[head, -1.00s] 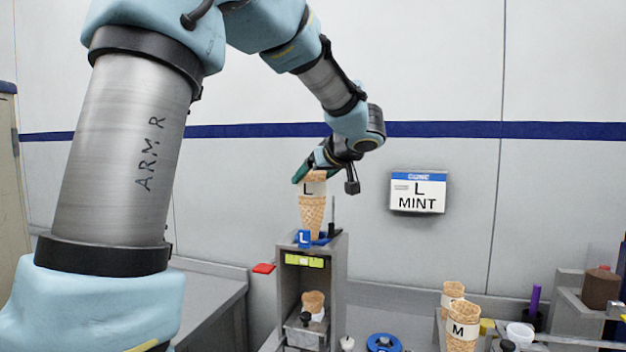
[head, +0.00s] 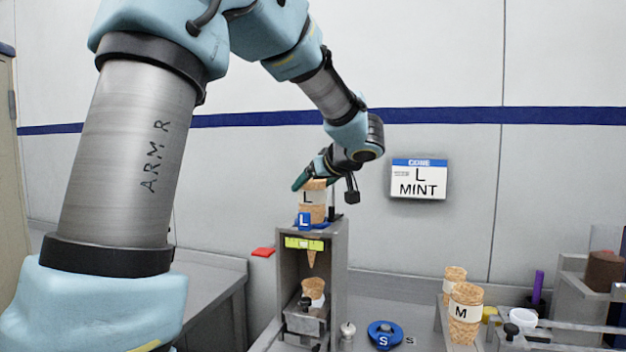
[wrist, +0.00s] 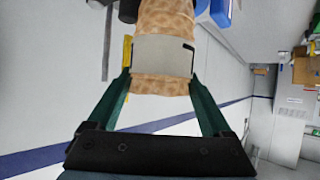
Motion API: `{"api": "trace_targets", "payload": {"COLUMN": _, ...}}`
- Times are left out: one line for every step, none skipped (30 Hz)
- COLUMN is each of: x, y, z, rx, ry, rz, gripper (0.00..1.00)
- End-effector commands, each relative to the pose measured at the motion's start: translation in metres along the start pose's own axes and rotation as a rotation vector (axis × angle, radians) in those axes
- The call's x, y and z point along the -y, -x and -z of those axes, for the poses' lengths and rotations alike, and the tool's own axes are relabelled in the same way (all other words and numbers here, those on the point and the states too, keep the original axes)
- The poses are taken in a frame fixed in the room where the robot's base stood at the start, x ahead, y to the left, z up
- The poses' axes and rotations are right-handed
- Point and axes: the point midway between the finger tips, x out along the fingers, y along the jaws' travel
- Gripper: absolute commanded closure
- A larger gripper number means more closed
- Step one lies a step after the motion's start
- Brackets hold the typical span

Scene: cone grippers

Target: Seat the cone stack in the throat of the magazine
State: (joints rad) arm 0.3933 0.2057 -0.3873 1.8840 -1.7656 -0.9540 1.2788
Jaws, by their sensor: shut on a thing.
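The cone stack (head: 318,214), tan waffle with a white band marked L, stands upright in the top of the grey magazine (head: 341,262). Its lower part is inside the throat, behind the blue L tag (head: 304,220), and its tip shows below the yellow-green label (head: 304,243). My gripper (head: 314,184) is shut on the upper part of the stack. In the wrist view the green fingers of my gripper (wrist: 160,95) lie on both sides of the stack (wrist: 162,84). The contact of the stack with the throat walls is hidden.
A single cone (head: 313,288) stands in the magazine's lower bay. A blue disc marked S (head: 384,332) and cones banded M (head: 465,316) are to the right. A wall sign reads L MINT (head: 418,180). A red piece (head: 262,252) lies left of the magazine.

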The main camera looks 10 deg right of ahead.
Motion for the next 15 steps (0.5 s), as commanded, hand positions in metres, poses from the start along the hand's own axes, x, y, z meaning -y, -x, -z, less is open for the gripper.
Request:
{"api": "trace_targets", "payload": {"x": -0.0001, "y": -0.0008, "z": -0.0015, "rx": 0.000, "ry": -0.001, "rz": 0.000, "gripper": 0.47}}
{"api": "trace_targets", "payload": {"x": -0.0001, "y": -0.0011, "z": -0.0021, "rx": 0.000, "ry": -0.001, "rz": 0.000, "gripper": 0.47}}
{"api": "trace_targets", "payload": {"x": -0.0001, "y": -0.0015, "z": -0.0028, "rx": 0.000, "ry": -0.001, "rz": 0.000, "gripper": 0.47}}
{"api": "trace_targets", "payload": {"x": -0.0001, "y": -0.0017, "z": -0.0031, "rx": 0.000, "ry": -0.001, "rz": 0.000, "gripper": 0.47}}
{"api": "trace_targets", "payload": {"x": -0.0001, "y": -0.0018, "z": -0.0034, "rx": 0.000, "ry": -0.001, "rz": 0.000, "gripper": 0.47}}
{"api": "trace_targets", "payload": {"x": -0.0001, "y": -0.0020, "z": -0.0036, "rx": 0.000, "ry": -0.001, "rz": 0.000, "gripper": 0.47}}
{"api": "trace_targets", "payload": {"x": -0.0002, "y": -0.0020, "z": -0.0037, "rx": 0.000, "ry": -0.001, "rz": 0.000, "gripper": 0.47}}
{"api": "trace_targets", "payload": {"x": -0.0002, "y": -0.0020, "z": -0.0038, "rx": 0.000, "ry": -0.001, "rz": 0.000, "gripper": 0.47}}
{"api": "trace_targets", "payload": {"x": -0.0002, "y": -0.0020, "z": -0.0038, "rx": 0.000, "ry": -0.001, "rz": 0.000, "gripper": 0.47}}
{"api": "trace_targets", "payload": {"x": -0.0002, "y": -0.0020, "z": -0.0038, "rx": 0.000, "ry": -0.001, "rz": 0.000, "gripper": 0.47}}
{"api": "trace_targets", "payload": {"x": -0.0002, "y": -0.0020, "z": -0.0038, "rx": 0.000, "ry": -0.001, "rz": -0.001, "gripper": 0.47}}
{"api": "trace_targets", "payload": {"x": -0.0002, "y": -0.0020, "z": -0.0038, "rx": 0.000, "ry": -0.001, "rz": -0.001, "gripper": 0.47}}
{"api": "trace_targets", "payload": {"x": -0.0003, "y": -0.0019, "z": -0.0038, "rx": 0.000, "ry": -0.001, "rz": -0.001, "gripper": 0.47}}
{"api": "trace_targets", "payload": {"x": -0.0003, "y": -0.0019, "z": -0.0038, "rx": 0.000, "ry": -0.001, "rz": -0.001, "gripper": 0.13}}
{"api": "trace_targets", "payload": {"x": -0.0003, "y": -0.0019, "z": -0.0038, "rx": 0.000, "ry": -0.001, "rz": -0.001, "gripper": 0.08}}
